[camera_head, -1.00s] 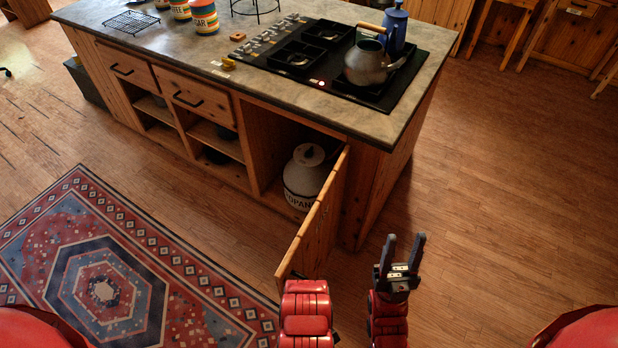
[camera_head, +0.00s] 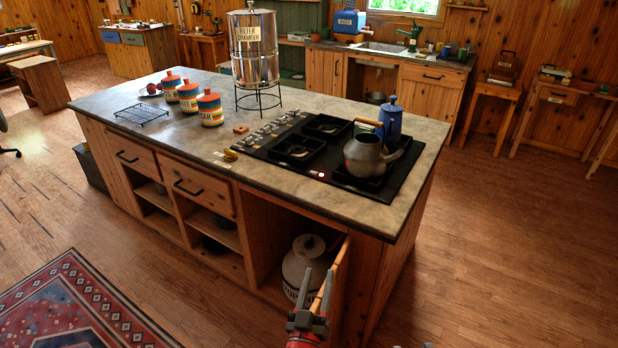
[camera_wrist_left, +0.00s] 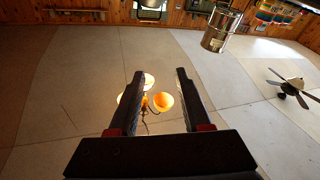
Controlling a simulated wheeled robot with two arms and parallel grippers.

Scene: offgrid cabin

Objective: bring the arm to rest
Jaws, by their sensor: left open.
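My left gripper (camera_head: 311,302) is low in the head view, just in front of the open cabinet door (camera_head: 338,280) of the kitchen island. I cannot tell how much gap there is between it and the door. In the left wrist view its two fingers (camera_wrist_left: 160,73) stand apart with nothing between them. That view looks up at the ceiling, so the gripper points upward. Only a small dark tip at the bottom edge (camera_head: 428,345) may belong to my right gripper; its fingers are otherwise out of sight.
The island's countertop (camera_head: 270,195) carries a stove with a grey kettle (camera_head: 366,156), a blue pot (camera_head: 390,122), canisters (camera_head: 210,108) and a metal water filter (camera_head: 253,48). A propane tank (camera_head: 300,265) stands inside the open cabinet. The floor to the right (camera_head: 510,240) is clear.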

